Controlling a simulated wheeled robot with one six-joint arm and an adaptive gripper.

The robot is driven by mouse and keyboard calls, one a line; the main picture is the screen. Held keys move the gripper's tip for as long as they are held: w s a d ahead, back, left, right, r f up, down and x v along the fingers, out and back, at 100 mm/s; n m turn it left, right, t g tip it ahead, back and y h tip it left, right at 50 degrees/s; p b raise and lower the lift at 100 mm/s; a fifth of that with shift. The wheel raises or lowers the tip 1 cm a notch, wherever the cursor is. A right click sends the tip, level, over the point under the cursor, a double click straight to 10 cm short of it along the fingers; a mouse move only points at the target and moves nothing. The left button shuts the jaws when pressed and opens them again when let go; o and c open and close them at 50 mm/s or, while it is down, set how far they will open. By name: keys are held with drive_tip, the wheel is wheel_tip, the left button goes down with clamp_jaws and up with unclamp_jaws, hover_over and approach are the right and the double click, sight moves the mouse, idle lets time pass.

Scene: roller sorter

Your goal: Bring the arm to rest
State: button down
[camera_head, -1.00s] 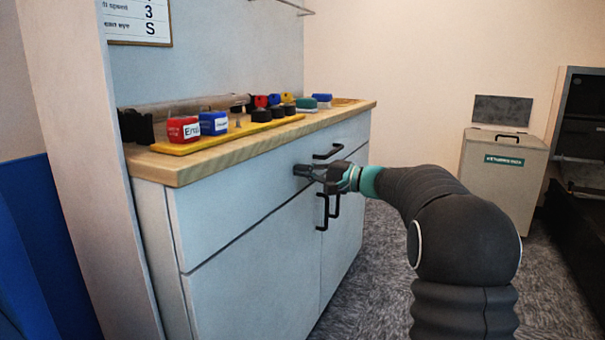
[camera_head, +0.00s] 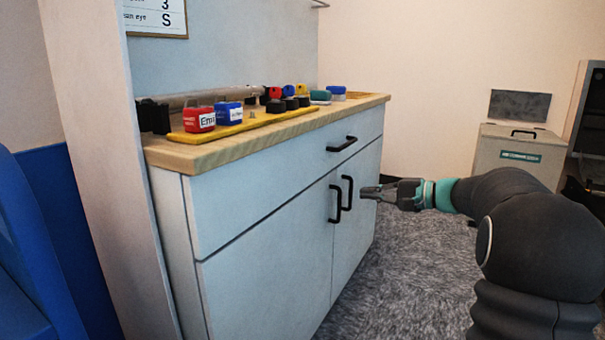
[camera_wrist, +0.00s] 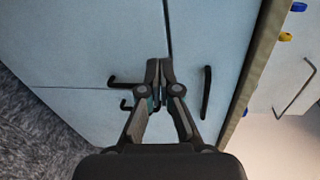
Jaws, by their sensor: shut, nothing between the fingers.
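My gripper (camera_head: 366,192) is shut and empty. In the head view it points left toward the cabinet's right door, to the right of the black door handles. My arm (camera_head: 520,215) reaches in from the lower right. In the wrist view the gripper (camera_wrist: 159,65) shows its fingertips together in front of the pale cabinet front (camera_wrist: 90,107), between the black drawer handle (camera_wrist: 206,92) on the right and the door handles (camera_wrist: 126,81) on the left. Whether the fingertips touch the cabinet cannot be told for sure; in the head view they look apart from the handles.
The pale cabinet (camera_head: 255,200) has a closed drawer and closed doors. On its wooden top (camera_head: 190,157) are red and blue labelled boxes (camera_head: 200,119), a yellow board and several small items. A grey bin (camera_head: 515,155) stands at the back right. Carpet right of the cabinet is clear.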

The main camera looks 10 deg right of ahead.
drive_tip(key=s+f+g+h, duration=0.3)
drive_tip(key=s+f, duration=0.2)
drive_tip(key=f, duration=0.3)
drive_tip(key=s+a+f+n+g+h+p, duration=0.1)
drive_tip(key=s+a+f+g+h+p, duration=0.15)
drive_tip(key=s, duration=0.45)
drive_tip(key=s+a+f+n+g+h+p, duration=0.1)
drive_tip(key=s+h, duration=0.2)
drive_tip(key=s, duration=0.4)
drive_tip(key=s+a+r+n+t+h+p, duration=0.1)
drive_tip(key=s+a+r+n+h+p, duration=0.1)
drive_tip(key=s, duration=0.7)
drive_tip(key=s+a+r+n+t+h+p, duration=0.1)
drive_tip(key=s+a+r+n+h+p, duration=0.1)
drive_tip(key=s+r, duration=0.4)
drive_tip(key=shift+s+a+r+n+p, duration=0.5)
drive_tip(key=shift+s+n+p, duration=0.8)
drive_tip(key=shift+s, duration=0.7)
drive_tip(key=shift+f+t, duration=0.1)
drive_tip(key=shift+t, duration=0.15)
